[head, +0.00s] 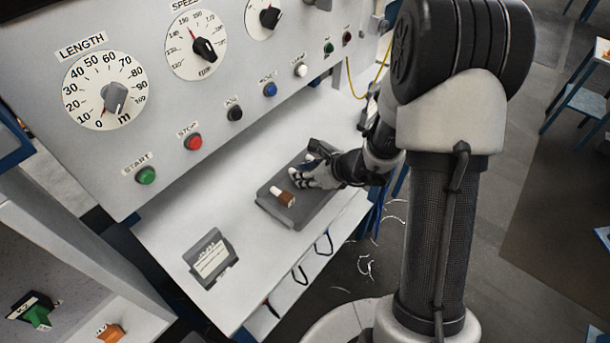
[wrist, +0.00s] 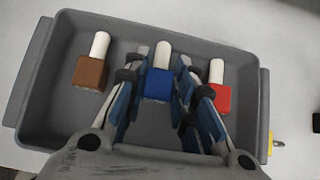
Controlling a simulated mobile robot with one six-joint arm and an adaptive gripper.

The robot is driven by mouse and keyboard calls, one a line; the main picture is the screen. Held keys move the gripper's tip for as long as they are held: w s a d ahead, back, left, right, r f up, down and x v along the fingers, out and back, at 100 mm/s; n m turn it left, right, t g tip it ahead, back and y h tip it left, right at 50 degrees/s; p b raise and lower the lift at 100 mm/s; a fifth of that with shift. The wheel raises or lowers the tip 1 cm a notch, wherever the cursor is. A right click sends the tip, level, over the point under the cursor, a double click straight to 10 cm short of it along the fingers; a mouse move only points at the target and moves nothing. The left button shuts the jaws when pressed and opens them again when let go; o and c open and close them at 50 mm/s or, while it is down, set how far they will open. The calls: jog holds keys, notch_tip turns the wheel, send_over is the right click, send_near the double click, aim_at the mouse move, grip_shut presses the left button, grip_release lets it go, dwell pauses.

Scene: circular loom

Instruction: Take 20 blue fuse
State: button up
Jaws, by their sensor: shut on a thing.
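In the wrist view, a blue fuse (wrist: 159,84) with a white top stands out between the two fingers of my gripper (wrist: 160,92). The fingers are closed on its sides. The fuse is in or just over a grey tray (wrist: 165,20); I cannot tell whether it touches the tray floor. In the head view, my gripper (head: 318,176) reaches over the tray (head: 303,218) and hides most of the blue fuse.
A brown fuse (wrist: 89,72) lies left of my gripper and a red fuse (wrist: 217,88) close to its right, both in the tray. A small sign (head: 211,258) stands on the white shelf (head: 172,234). The control panel (head: 215,95) rises behind the shelf.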

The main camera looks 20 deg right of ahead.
notch_tip(320, 180, up, 19)
jog(key=p, duration=0.9)
jog(key=shift+r, duration=0.1)
jog(key=o, duration=0.5)
jog(key=shift+c, duration=0.2)
grip_shut()
